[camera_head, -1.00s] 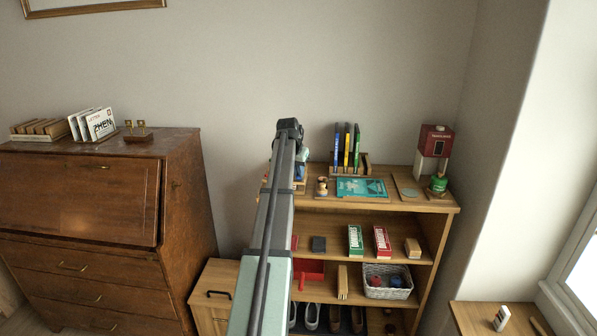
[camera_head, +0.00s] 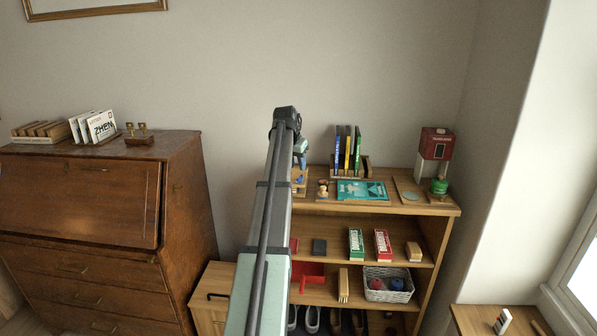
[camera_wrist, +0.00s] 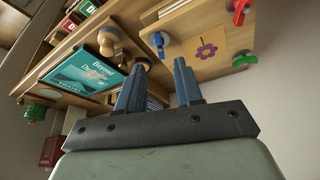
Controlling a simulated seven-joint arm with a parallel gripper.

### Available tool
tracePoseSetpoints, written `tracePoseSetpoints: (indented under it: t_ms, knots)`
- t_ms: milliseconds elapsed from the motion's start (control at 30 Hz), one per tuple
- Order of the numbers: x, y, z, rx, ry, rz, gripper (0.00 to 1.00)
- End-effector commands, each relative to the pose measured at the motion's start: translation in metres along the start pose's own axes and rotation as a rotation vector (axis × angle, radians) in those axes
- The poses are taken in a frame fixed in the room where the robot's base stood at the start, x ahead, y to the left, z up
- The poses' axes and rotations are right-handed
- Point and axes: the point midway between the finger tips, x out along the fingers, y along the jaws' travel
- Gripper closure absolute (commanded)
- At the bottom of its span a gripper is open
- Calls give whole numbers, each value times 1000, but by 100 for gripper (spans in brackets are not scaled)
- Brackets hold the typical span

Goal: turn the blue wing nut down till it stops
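The blue wing nut (camera_wrist: 160,42) shows in the wrist view at the near left corner of a pale wooden press (camera_wrist: 203,68) with a purple flower picture. My gripper (camera_wrist: 161,62) has two blue fingers, apart with a gap between them and nothing held. The wing nut appears beyond the gap between the fingertips; whether they touch it I cannot tell. A red wing nut (camera_wrist: 241,8) and a green wing nut (camera_wrist: 243,61) sit at other corners. In the head view my gripper (camera_head: 300,150) is above the press (camera_head: 298,190), which my arm partly hides.
Upright cases (camera_head: 347,150), a red-and-white box (camera_head: 434,150) and a green object (camera_head: 439,186) stand farther right. The wall is close behind.

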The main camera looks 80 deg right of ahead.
Motion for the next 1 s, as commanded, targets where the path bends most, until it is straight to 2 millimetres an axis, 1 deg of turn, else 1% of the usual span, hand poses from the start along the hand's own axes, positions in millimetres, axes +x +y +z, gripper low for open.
tracePoseSetpoints:
  t_ms: [33, 200, 400, 633, 1000]
  knots:
    - [-12, 0, 0, 0, 3, -1, 65]
    - [-44, -1, 0, 0, 3, -1, 65]
    - [-69, -1, 0, 0, 1, -1, 65]
    - [-81, 0, 0, 0, 0, 0, 65]
    - [-81, 0, 0, 0, 0, 0, 65]
